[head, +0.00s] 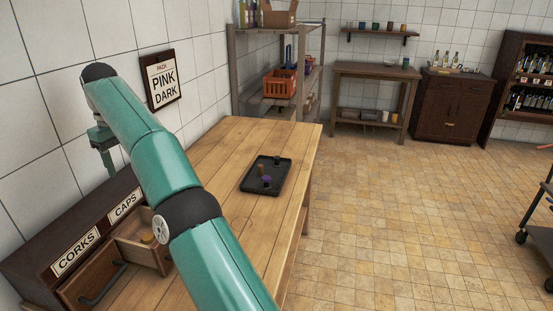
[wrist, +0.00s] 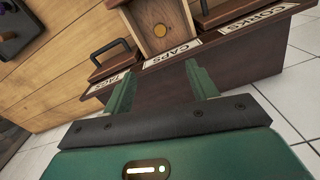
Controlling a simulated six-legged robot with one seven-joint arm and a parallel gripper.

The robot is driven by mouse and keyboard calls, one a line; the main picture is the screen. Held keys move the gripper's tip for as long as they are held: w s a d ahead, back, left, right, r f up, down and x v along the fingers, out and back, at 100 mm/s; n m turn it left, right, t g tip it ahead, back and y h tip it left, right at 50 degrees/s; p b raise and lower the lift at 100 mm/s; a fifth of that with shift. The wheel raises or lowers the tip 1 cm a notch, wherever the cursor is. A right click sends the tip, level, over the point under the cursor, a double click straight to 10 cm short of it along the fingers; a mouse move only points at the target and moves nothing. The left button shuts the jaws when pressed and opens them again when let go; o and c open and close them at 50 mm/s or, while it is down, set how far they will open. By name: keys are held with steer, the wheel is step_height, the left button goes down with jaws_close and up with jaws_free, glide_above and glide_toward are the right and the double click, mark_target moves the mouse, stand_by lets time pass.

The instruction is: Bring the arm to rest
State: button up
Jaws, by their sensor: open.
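My gripper (head: 106,160) is raised at the left by the tiled wall, above the dark wooden drawer unit (head: 25,268), with my teal arm bent up in front of the head camera. In the wrist view my gripper (wrist: 160,70) has its two green fingers apart, with nothing between them. The drawer under the CAPS label (head: 125,204) is pulled out, with a yellow round thing (wrist: 160,30) inside.
A black tray (head: 247,187) with a brown piece and a purple piece lies on the wooden table (head: 225,150). A shelf with an orange basket (head: 279,84) stands behind.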

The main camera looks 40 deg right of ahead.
steer(key=shift+s+r, duration=0.1)
steer(key=shift+r, duration=0.4)
steer(key=shift+a+r, duration=0.1)
steer(key=s+a+r+t+h, duration=0.15)
steer(key=s+r, duration=0.25)
steer(key=s, duration=0.5)
steer(key=s+a+r+t, duration=0.2)
steer(key=s+r, duration=0.1)
steer(key=s, duration=0.5)
steer(key=s+d+f+m+t, duration=0.1)
steer(key=s+f+m, duration=0.1)
steer(key=s+f, duration=0.6)
steer(key=s+d+f+m+t+y, duration=0.1)
steer(key=s+f, duration=0.7)
steer(key=s, duration=0.8)
steer(key=shift+d+f+m, duration=0.15)
steer(key=shift+d+m, duration=0.55)
steer(key=shift+d, duration=0.1)
steer(key=shift+s+y, duration=0.1)
steer(key=shift+y, duration=0.15)
